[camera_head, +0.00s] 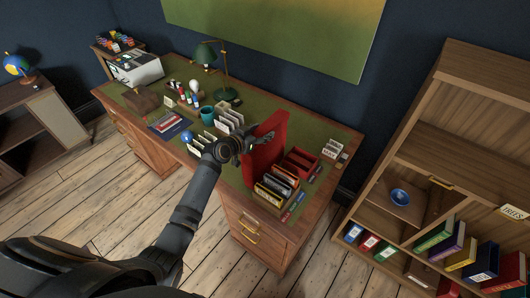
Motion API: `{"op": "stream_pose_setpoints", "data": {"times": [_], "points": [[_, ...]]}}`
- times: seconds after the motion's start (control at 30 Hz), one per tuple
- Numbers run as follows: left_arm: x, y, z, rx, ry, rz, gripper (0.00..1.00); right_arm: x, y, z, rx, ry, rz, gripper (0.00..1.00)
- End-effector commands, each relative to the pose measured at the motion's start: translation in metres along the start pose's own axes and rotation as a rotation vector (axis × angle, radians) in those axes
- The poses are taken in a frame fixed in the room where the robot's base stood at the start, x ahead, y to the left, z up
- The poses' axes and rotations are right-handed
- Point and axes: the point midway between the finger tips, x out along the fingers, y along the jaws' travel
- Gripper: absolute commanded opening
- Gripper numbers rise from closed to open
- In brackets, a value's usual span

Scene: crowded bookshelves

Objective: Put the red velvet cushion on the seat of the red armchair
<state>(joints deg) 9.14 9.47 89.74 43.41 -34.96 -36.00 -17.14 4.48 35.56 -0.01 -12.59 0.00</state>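A flat, upright red object (273,127) stands tilted over the right half of the green-topped desk; it looks like the red velvet cushion, but I cannot be sure. My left gripper (258,143) is at its left side, with dark fingers overlapping its face. The fingers are small and dark, so I cannot tell whether they are shut on it. The red armchair is not in view. My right gripper is not in view.
The wooden desk (345,137) holds a green lamp (207,53), a teal mug (207,113), card boxes (272,190) and a red tray (301,161). Plank floor (110,215) lies clear in front.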

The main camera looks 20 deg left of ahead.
Motion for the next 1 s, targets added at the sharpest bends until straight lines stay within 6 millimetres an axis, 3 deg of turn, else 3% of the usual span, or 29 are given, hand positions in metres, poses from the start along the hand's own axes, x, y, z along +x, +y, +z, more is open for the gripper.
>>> {"op": "stream_pose_setpoints", "data": {"times": [0.07, 0.33, 0.67, 0.87, 0.93, 1.0], "points": [[0.000, 0.000, 0.000, 0.000, 0.000, 0.000, 0.38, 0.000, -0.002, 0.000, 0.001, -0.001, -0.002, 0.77], [0.000, 0.000, 0.001, 0.000, -0.001, 0.000, 0.01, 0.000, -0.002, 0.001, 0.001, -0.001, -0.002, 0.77], [0.000, 0.000, -0.001, 0.000, 0.001, 0.000, 0.00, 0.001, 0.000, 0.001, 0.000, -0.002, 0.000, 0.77], [-0.006, 0.000, -0.018, 0.003, 0.006, 0.001, 0.00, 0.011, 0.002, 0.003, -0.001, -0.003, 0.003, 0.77], [-0.013, -0.001, -0.030, 0.006, 0.006, 0.000, 0.00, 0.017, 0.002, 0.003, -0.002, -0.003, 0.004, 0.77], [-0.034, -0.002, -0.041, 0.010, 0.003, -0.001, 0.00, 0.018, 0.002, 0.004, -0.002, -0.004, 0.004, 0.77]]}}
